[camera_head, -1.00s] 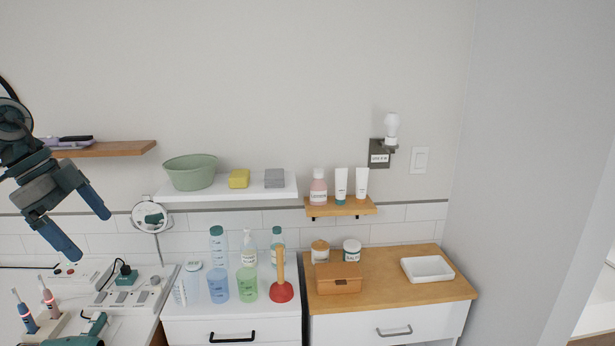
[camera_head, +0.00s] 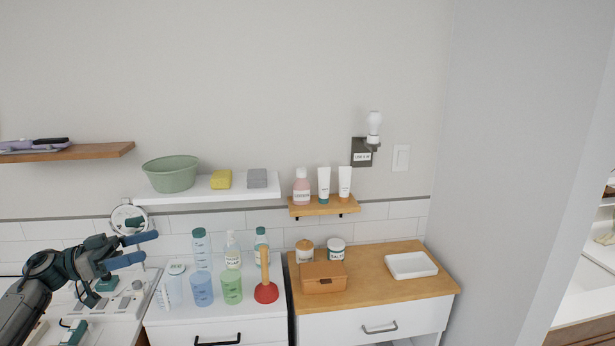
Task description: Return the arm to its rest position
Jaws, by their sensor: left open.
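My left gripper (camera_head: 136,250) is at the lower left, its two blue fingers apart and pointing right. Nothing is between the fingers. Its arm comes in from the lower left corner, over the white counter with the power strip. The gripper appears in front of the tiled wall, just below the round mirror (camera_head: 128,217) in the picture. My right gripper does not show.
Bottles and cups (camera_head: 202,288) and a red plunger (camera_head: 266,292) stand on the white cabinet. A wooden box (camera_head: 323,277) and a white tray (camera_head: 411,265) sit on the wooden-top cabinet. A green basin (camera_head: 171,174) is on the white shelf.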

